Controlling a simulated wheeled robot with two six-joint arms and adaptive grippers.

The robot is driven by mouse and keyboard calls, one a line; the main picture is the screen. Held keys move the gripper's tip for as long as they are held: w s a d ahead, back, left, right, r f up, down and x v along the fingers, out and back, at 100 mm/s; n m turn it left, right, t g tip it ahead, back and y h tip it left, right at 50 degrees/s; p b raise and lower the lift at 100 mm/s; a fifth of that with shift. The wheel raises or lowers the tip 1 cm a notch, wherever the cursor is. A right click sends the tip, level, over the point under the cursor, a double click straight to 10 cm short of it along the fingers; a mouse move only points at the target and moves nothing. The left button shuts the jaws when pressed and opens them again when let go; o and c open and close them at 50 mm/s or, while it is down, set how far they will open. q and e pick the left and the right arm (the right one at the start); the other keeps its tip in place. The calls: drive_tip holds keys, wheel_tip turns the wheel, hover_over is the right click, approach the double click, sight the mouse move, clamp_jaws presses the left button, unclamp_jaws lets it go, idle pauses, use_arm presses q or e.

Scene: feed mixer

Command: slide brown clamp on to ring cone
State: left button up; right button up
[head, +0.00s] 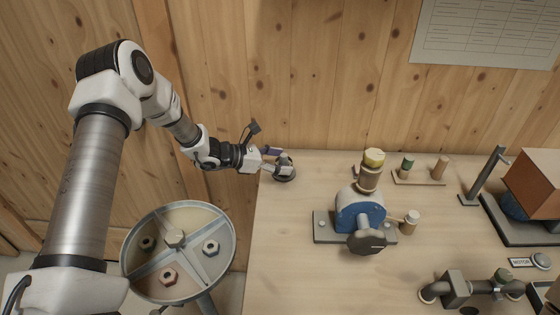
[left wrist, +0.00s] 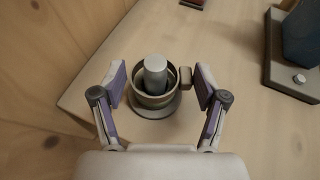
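In the left wrist view, a brownish-grey ring (left wrist: 137,97) with a small lug (left wrist: 185,78) on its right side surrounds a grey upright post (left wrist: 155,74) on a round base (left wrist: 152,112). The ring looks like the clamp; I cannot tell for sure which part is the ring cone. My left gripper (left wrist: 160,84) is open, with one purple-padded finger on each side of the ring. Contact cannot be made out. In the head view, my left gripper (head: 276,159) is over this dark-based stand (head: 286,178) at the table's back left corner. My right gripper is out of view.
A blue-bodied unit (head: 350,215) with a yellow-topped neck (head: 374,157) stands mid-table. A wooden board with pegs (head: 420,179) is behind it. Pipework (head: 457,288) lies front right. A round divided tray (head: 178,253) holding nuts stands left of the table. The front left tabletop is clear.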

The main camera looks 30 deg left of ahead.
use_arm(q)
drive_tip(key=shift+o, duration=1.4)
drive_tip(key=v, duration=1.2)
